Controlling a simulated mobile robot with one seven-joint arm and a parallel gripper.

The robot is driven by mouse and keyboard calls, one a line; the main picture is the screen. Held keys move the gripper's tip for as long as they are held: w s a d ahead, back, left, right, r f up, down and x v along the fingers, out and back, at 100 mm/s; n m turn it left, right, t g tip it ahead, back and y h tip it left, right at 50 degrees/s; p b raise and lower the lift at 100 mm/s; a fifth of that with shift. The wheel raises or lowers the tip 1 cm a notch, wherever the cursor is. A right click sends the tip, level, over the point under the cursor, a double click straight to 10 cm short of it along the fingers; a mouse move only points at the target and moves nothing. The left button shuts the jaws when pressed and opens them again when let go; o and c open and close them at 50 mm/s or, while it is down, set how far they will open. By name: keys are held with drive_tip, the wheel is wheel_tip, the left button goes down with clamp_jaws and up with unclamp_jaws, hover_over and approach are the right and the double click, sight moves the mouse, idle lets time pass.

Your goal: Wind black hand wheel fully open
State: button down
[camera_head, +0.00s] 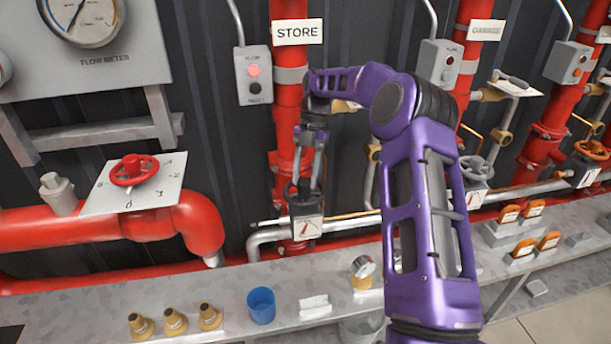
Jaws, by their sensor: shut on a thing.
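The black hand wheel (291,192) sits on the red STORE pipe (288,100), above a small white dial plate (306,228) with a red pointer. My purple arm reaches across from the lower right. My gripper (305,184) points down at the wheel and is shut on it. The fingers cover part of the rim. The exact finger contact is too small to make out.
A grey box with a pink lamp (252,74) is left of the pipe. A red hand wheel (134,170) is at left. More red pipes stand at right.

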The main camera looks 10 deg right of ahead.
drive_tip(key=n, duration=0.1)
drive_tip(key=n+h, duration=0.1)
drive_tip(key=n, duration=0.1)
drive_tip(key=shift+w+a+g, duration=0.15)
drive_tip(key=shift+g, duration=0.15)
drive_tip(key=shift+r+n+h, duration=0.15)
drive_tip(key=shift+n+h, duration=0.25)
drive_tip(key=shift+n, duration=0.5)
drive_tip(key=c, duration=1.4)
unclamp_jaws()
drive_tip(key=shift+s+d+n, duration=0.2)
drive_tip(key=shift+n, duration=0.5)
drive_tip(key=shift+r+n+h, duration=0.1)
drive_tip(key=shift+n+h, duration=0.4)
clamp_jaws()
drive_tip(key=shift+w+a+n, duration=0.1)
drive_tip(key=shift+a+n, duration=0.3)
drive_tip(key=shift+a, duration=0.05)
drive_tip(key=o, duration=0.9)
unclamp_jaws()
drive_tip(key=shift+d, duration=0.1)
